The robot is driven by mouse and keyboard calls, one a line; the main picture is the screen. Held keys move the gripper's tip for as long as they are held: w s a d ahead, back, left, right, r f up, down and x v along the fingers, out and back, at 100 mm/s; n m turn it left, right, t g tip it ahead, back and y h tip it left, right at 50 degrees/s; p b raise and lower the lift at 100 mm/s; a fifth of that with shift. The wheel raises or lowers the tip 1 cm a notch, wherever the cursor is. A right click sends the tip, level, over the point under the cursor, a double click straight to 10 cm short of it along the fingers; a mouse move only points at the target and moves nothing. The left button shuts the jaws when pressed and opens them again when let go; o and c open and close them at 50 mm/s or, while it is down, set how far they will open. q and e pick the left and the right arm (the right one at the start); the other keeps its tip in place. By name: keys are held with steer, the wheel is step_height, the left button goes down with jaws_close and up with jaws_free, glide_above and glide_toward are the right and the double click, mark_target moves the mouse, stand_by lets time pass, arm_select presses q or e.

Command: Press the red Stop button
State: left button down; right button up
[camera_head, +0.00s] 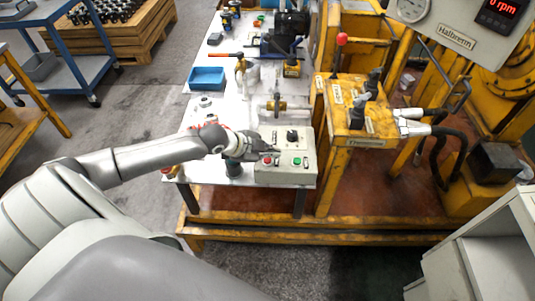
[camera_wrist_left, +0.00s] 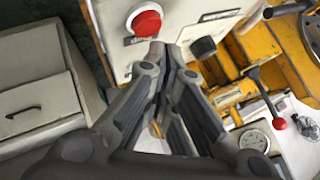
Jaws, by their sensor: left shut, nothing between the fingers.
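The red Stop button (camera_head: 267,160) is on the sloped face of a pale control box (camera_head: 285,173) at the front end of the white table. It also shows as a round red cap at the top of the left wrist view (camera_wrist_left: 146,22). My left gripper (camera_head: 266,149) is shut and empty, with its tips over the left part of the box, close to the red button. In the left wrist view the shut fingertips (camera_wrist_left: 167,48) appear just below and right of the button; I cannot tell whether they touch it. My right gripper is not in view.
A green button (camera_head: 297,161) and a black knob (camera_head: 292,135) share the box. A yellow hydraulic unit (camera_head: 345,120) with a red-balled lever (camera_head: 341,39) stands to the right. A blue tray (camera_head: 207,78) and several parts lie on the white table behind.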

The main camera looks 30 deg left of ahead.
mark_target(269, 161)
arm_select(q)
steer(key=shift+f, duration=0.15)
steer(key=shift+f, duration=0.3)
steer(key=shift+f+b, duration=0.3)
steer(key=shift+f, duration=0.1)
stand_by(0.8)
stand_by(0.4)
steer(key=shift+r+p, duration=0.8)
steer(key=shift+p, duration=0.1)
step_height(269, 161, up, 5)
steer(key=p, duration=0.5)
steer(key=shift+r, duration=0.1)
